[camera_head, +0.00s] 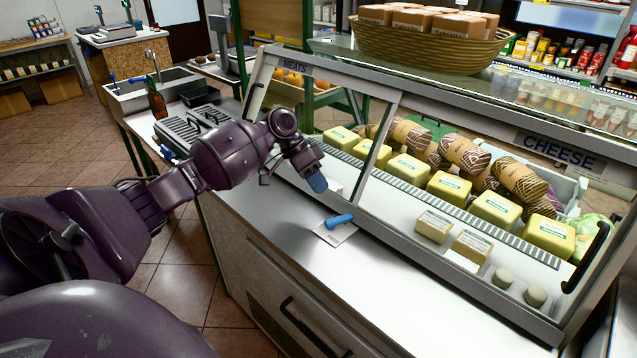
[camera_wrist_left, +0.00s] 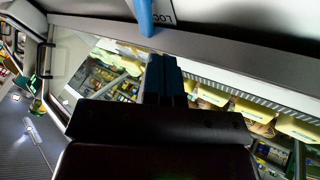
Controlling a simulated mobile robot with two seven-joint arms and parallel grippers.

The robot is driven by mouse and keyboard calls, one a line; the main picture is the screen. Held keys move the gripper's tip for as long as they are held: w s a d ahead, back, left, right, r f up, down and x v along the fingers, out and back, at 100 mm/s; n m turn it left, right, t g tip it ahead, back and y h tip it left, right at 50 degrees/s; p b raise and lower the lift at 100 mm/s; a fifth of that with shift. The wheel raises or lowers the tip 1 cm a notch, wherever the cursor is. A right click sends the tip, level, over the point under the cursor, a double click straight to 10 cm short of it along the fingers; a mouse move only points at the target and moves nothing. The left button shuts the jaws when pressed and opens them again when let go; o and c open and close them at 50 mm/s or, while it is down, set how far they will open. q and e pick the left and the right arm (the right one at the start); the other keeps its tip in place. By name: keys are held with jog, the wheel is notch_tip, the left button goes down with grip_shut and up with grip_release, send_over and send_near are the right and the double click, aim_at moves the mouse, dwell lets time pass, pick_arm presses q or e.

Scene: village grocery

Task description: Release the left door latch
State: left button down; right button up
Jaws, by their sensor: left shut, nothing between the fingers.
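In the left wrist view the blue latch (camera_wrist_left: 145,16) hangs at the top beside lettering that seems to read LOCK. The left glass door (camera_head: 352,128) of the case stands above and behind it. My left gripper (camera_head: 317,182) is shut and empty, its blue fingertips just up and left of the latch and apart from it. The shut fingers also show in the left wrist view (camera_wrist_left: 164,75). My right gripper is not in view.
The case holds yellow cheese packs (camera_head: 449,187) and wrapped meats (camera_head: 463,153) behind glass. A black door handle (camera_head: 588,258) is at the right. A ridged grey appliance (camera_head: 190,127) and a brown bottle (camera_head: 157,103) stand left of the case. The steel counter front (camera_head: 265,230) is clear.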

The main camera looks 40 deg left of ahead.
aim_at(329, 217)
pick_arm(q)
jog(key=x, duration=0.5)
jog(key=shift+w+d+f+b, duration=0.1)
jog(key=shift+d+f+b, duration=0.05)
jog(key=shift+f+b, duration=0.15)
jog(key=shift+x, duration=0.8)
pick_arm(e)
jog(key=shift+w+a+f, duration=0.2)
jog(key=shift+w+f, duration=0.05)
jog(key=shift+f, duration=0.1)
pick_arm(q)
jog(key=shift+r, duration=0.1)
jog(key=shift+w+d+r+p, duration=0.15)
jog(key=shift+d+p, duration=0.1)
jog(key=shift+p, duration=0.1)
jog(key=shift+f, duration=0.2)
jog(key=shift+s+a, duration=0.3)
jog(key=shift+a, duration=0.2)
jog(key=shift+s+a, duration=0.15)
jog(key=shift+a, duration=0.1)
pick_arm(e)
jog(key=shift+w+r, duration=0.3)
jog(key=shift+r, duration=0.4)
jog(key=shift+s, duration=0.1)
